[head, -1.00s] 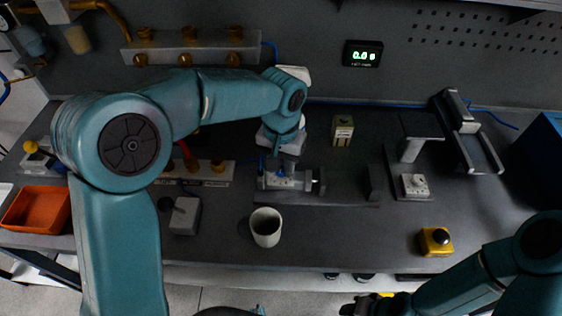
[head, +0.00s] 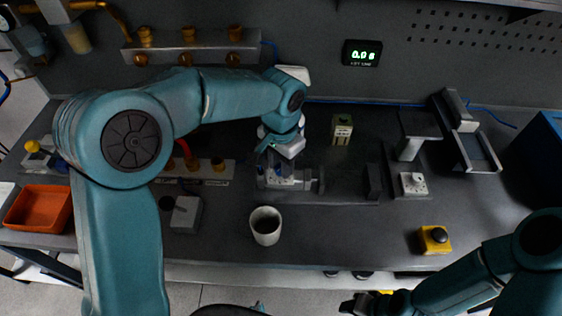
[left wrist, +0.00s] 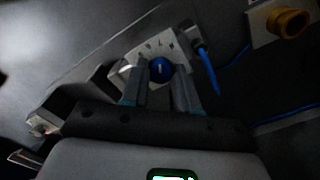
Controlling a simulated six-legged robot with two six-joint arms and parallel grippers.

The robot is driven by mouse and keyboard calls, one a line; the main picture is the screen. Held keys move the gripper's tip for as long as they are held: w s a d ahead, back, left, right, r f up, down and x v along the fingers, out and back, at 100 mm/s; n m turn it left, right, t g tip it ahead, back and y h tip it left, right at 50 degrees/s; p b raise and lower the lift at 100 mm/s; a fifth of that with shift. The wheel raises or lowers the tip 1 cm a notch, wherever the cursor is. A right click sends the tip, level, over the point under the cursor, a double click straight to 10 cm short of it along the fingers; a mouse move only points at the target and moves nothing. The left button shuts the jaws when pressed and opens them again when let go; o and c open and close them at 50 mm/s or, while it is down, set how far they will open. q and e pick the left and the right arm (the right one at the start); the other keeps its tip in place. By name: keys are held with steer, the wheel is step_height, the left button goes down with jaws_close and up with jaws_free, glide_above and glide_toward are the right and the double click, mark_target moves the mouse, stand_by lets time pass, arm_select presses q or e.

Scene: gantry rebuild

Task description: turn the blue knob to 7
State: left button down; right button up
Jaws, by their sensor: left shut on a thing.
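The blue knob (left wrist: 161,68) sits on a pale dial plate (left wrist: 152,46) with dark marks around it; a light pointer line shows on the knob, but the numbers are too small to read. My left gripper (left wrist: 160,76) has one finger on each side of the knob and is shut on it. In the head view my left gripper (head: 277,166) reaches down to the dial block, and the knob is mostly hidden there. My right gripper (head: 360,303) is low at the front edge, away from the dial, its jaws unclear.
A white cup (head: 265,226) stands in front of the dial fixture. A small box (head: 342,130) is behind it and a grey stand (head: 413,150) to its right. A yellow button box (head: 435,240) is at front right. An orange tray (head: 38,208) is at far left.

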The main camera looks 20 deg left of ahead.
arm_select(q)
steer(key=shift+w+r, duration=0.1)
steer(key=shift+r, duration=0.1)
steer(key=c, duration=1.1)
jaws_free()
steer(key=shift+o, duration=1.3)
step_height(320, 180, up, 16)
steer(key=shift+p, duration=0.3)
steer(key=shift+s, duration=0.25)
